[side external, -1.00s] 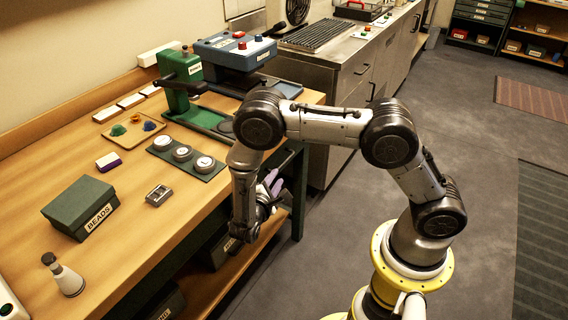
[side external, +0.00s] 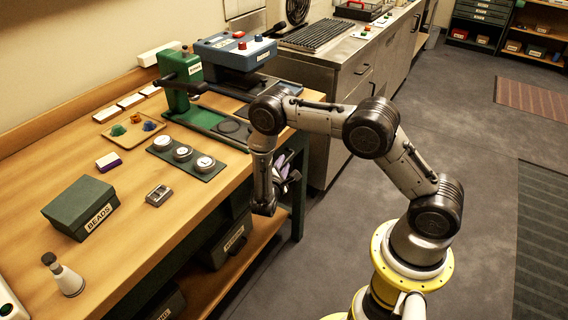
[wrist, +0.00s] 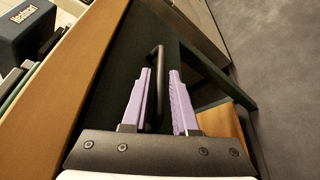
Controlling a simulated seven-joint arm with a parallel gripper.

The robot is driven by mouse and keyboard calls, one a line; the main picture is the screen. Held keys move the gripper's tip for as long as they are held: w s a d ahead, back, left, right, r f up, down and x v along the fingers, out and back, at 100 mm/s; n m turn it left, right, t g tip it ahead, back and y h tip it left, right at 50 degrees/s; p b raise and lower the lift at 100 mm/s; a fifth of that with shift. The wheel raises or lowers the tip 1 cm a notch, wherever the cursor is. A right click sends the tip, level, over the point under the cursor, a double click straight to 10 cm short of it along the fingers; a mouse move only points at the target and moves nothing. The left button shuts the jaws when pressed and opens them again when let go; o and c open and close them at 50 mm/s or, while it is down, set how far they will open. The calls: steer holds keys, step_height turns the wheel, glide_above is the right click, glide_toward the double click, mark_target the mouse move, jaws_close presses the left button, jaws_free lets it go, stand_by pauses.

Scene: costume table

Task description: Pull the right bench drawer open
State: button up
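The right bench drawer's dark front (wrist: 112,75) lies under the wooden bench edge in the wrist view. Its dark bar handle (wrist: 157,62) stands out from the front. My gripper (wrist: 161,72) is open, with its two purple fingers apart. The handle shows in the gap between the fingers, closer to the left one; I cannot tell if they touch. In the side view, my gripper (side external: 284,178) is at the bench's front near its right end, partly behind my wrist. My arm hides most of the drawer there, and no opening of it shows.
The bench top (side external: 130,205) carries a green BEADS box (side external: 80,207), a tray of round weights (side external: 187,156) and a green press (side external: 180,85). A lower shelf (side external: 232,270) holds dark bins (side external: 225,245). A bench leg (side external: 300,195) stands beside my gripper.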

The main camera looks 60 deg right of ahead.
steer(key=shift+w+d+f, duration=0.15)
steer(key=shift+d, duration=0.4)
jaws_close()
stand_by(1.1)
